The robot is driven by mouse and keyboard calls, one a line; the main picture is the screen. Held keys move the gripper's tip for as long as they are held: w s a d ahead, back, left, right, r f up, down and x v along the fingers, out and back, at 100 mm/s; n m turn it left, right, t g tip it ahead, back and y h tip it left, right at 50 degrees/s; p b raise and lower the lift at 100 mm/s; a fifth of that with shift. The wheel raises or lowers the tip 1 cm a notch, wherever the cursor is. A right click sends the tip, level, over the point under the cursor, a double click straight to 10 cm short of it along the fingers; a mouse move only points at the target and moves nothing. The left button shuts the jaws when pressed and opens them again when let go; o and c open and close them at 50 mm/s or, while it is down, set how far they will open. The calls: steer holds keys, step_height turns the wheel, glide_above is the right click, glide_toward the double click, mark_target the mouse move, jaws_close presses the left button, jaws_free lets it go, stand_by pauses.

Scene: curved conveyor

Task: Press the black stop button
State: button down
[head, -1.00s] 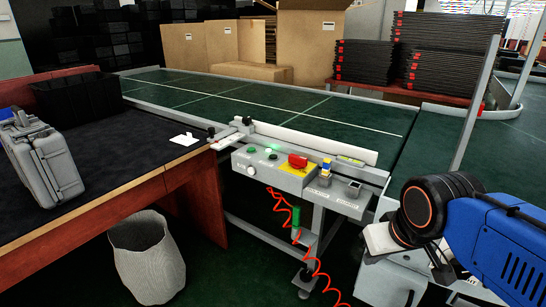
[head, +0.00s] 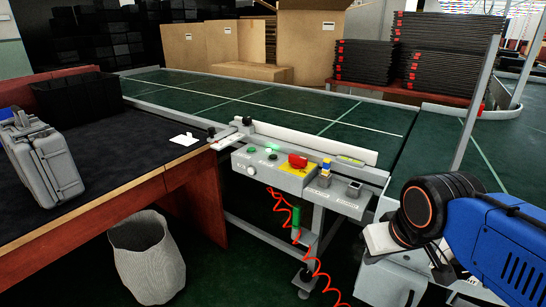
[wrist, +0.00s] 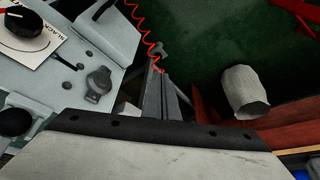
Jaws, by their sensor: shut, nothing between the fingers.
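The grey control box (head: 290,174) stands at the near side of the conveyor in the head view. The small black stop button (head: 272,157) is on its top face, right of a green button (head: 251,149) and left of a red switch (head: 297,161) on a yellow plate. My gripper (head: 380,240) shows only partly as a pale piece beside the black wrist joint, right of and nearer than the box, apart from the button. It is shut and empty; its fingertips are not clear. A wide pale plate with a dark edge (wrist: 150,125) fills the bottom of the wrist view, probably part of my gripper.
The green conveyor belt (head: 250,100) runs behind the box and curves right. A table with a grey case (head: 45,165) stands left. A waste bin (head: 146,257) is on the floor. A red coiled hose (head: 285,203) hangs below the box. A black knob (wrist: 16,19) shows in the wrist view.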

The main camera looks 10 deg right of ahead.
stand_by(0.5)
step_height(320, 180, up, 13)
steer(key=m+t+y, duration=0.3)
steer(key=m+t, duration=0.1)
steer(key=m, duration=0.1)
glide_above(275, 157)
steer(key=shift+s, duration=0.1)
steer(key=shift+f, duration=4.4)
steer(key=shift+f, duration=0.1)
steer(key=shift+f, duration=0.35)
